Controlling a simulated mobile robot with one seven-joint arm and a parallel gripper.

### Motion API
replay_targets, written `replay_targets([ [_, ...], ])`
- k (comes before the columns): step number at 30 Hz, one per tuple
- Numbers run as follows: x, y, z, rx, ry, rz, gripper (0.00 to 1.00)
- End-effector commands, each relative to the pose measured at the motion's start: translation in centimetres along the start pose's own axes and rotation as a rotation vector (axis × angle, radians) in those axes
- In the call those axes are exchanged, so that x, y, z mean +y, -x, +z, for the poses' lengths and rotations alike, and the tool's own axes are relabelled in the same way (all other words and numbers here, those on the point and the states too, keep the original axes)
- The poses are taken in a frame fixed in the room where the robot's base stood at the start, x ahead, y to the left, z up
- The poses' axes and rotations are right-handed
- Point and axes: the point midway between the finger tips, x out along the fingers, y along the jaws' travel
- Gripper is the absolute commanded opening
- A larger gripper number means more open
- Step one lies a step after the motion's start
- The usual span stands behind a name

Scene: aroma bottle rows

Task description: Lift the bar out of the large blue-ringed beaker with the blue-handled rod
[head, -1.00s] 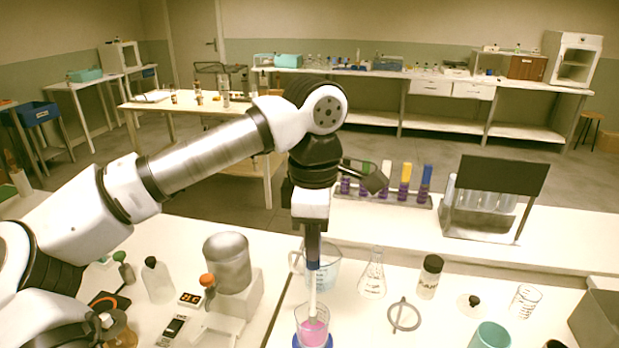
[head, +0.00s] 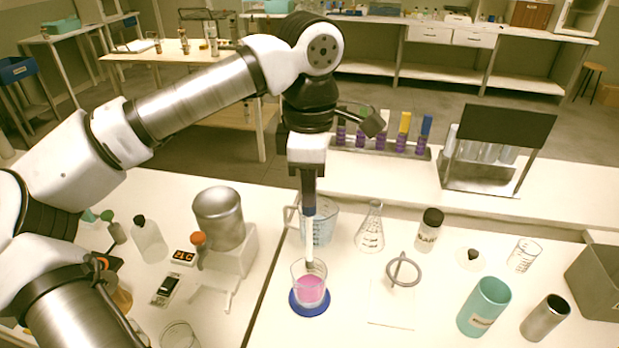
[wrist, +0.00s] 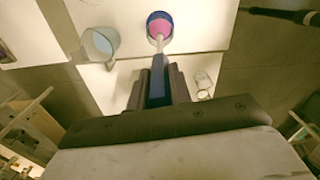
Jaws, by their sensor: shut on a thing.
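My gripper (head: 309,180) points down, shut on the blue handle (wrist: 157,85) of the rod. The rod's white shaft (head: 309,235) hangs nearly upright into the large beaker (head: 295,272). The beaker holds pink liquid (head: 310,291) and has a blue ring (head: 309,306) around its base. The rod's lower end is inside the beaker's mouth, around or just above the liquid. A small greyish shape (head: 316,267) shows at that end; I cannot tell for sure whether it is the bar. In the wrist view the shaft (wrist: 160,45) reaches over the pink liquid (wrist: 160,27).
A larger jug (head: 321,224) stands close behind the beaker. A flask (head: 370,232), a ring on a stand (head: 403,270) and a teal cup (head: 484,308) are to the right. A metal vessel on a white stand (head: 220,215) is to the left.

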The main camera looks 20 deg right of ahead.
Motion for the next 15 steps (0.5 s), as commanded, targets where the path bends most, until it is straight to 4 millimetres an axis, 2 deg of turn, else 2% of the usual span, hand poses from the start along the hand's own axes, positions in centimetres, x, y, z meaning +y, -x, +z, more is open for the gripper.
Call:
replay_targets([
  [1,0.0,-0.7,0.0,0.000,0.000,0.000,0.02],
  [15,0.0,-4.5,0.0,0.001,0.000,0.000,0.02],
])
